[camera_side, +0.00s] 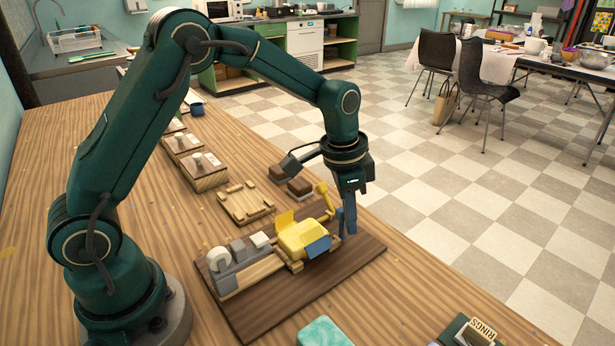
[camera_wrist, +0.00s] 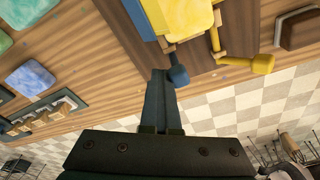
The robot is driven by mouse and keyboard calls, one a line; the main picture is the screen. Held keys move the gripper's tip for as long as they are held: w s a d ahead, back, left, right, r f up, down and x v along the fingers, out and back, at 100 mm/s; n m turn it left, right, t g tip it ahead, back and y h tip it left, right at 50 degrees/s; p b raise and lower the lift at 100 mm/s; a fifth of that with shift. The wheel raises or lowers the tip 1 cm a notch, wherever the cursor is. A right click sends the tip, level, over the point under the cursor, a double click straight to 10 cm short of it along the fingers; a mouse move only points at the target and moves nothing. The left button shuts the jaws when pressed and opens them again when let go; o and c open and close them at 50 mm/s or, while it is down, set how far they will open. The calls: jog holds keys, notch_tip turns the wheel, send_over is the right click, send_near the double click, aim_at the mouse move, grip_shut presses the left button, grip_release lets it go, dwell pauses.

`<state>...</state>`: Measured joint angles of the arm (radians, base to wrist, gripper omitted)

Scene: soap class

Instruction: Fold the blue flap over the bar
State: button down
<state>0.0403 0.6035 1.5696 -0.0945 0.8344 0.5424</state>
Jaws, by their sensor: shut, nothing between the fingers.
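A yellow wrapper (camera_side: 297,236) sits around the bar in a holder on a dark brown board (camera_side: 350,262). The blue flap (camera_side: 318,247) slopes outward and down from its near right side, and is partly seen at the top of the wrist view (camera_wrist: 145,24). A yellow flap (camera_side: 285,219) stands up on the opposite side. My gripper (camera_side: 348,228) points down, shut and empty, just right of the wrapper. In the wrist view its fingertips (camera_wrist: 158,74) are close beside a blue-knobbed lever (camera_wrist: 179,76); I cannot tell if they touch.
A yellow-knobbed lever (camera_wrist: 262,64) stands beside the wrapper. A grey fixture with a white roll (camera_side: 218,259) is at the board's left end. A wooden tray (camera_side: 246,204), brown blocks (camera_side: 300,186) and a teal block (camera_side: 324,333) lie nearby. The board's front right is clear.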

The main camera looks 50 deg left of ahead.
jog(key=shift+s+a+f, duration=0.15)
jog(key=shift+f, duration=0.1)
jog(key=shift+a, duration=0.6)
jog(key=shift+d+r, duration=0.15)
jog(key=shift+r, duration=0.4)
notch_tip(320, 180, up, 6)
jog(key=shift+d, duration=0.35)
jog(key=shift+r, duration=0.1)
jog(key=s+a+r+n+t, duration=0.1)
jog(key=s+r+t, duration=0.2)
jog(key=s+r, duration=0.6)
jog(key=s+a+f+n+t, duration=0.1)
jog(key=s+f+n, duration=0.4)
jog(key=s, duration=0.4)
jog(key=shift+s+a+y, duration=0.2)
jog(key=shift+s+y, duration=0.2)
